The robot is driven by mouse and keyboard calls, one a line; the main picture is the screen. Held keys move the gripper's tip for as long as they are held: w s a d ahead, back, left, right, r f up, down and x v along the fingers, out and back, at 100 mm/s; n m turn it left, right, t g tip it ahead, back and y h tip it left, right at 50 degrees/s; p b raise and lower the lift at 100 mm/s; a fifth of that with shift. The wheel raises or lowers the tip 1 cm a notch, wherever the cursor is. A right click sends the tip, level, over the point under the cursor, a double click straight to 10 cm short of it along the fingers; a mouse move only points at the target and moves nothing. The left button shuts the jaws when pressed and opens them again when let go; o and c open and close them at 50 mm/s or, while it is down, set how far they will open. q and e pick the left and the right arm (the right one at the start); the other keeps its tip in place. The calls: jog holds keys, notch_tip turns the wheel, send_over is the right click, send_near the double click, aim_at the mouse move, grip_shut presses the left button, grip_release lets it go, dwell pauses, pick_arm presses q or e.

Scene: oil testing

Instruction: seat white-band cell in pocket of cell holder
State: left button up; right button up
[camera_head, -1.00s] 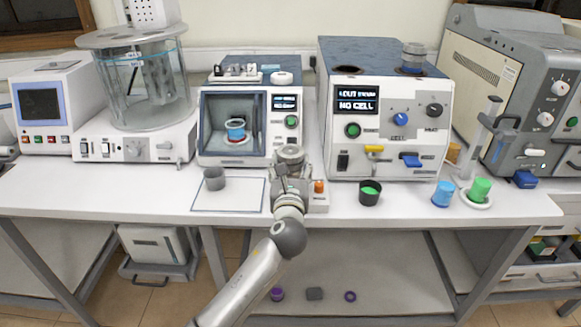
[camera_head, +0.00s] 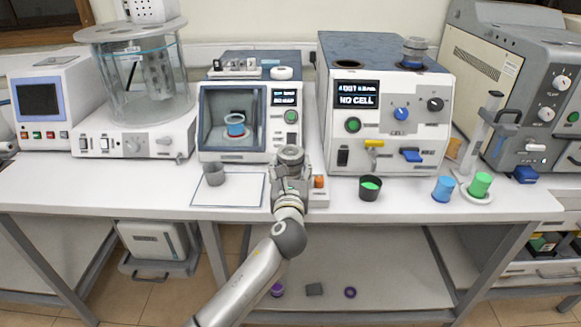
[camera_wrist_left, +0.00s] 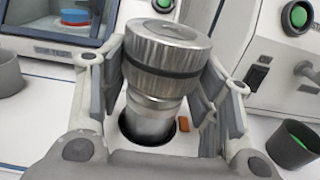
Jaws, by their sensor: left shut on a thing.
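My left gripper (camera_head: 290,178) is shut on a knurled metal cell (camera_head: 291,156). In the left wrist view the cell (camera_wrist_left: 166,48) stands between the two fingers and carries a dark band; I see no white band on it. The cell holder (camera_head: 319,201) is a low white block at the table front, partly hidden by my gripper. In the left wrist view the cell's narrow lower end is over or inside the holder's dark round pocket (camera_wrist_left: 181,139); how deep it sits I cannot tell. My right gripper is out of view.
A similar metal cell (camera_head: 414,48) stands on the tester (camera_head: 385,110).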

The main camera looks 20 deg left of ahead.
pick_arm(q)
jog(key=shift+f, duration=0.5)
jog(key=o, duration=1.2)
jog(key=shift+o, duration=0.4)
jog(key=shift+f, duration=0.15)
jog(key=v, duration=1.2)
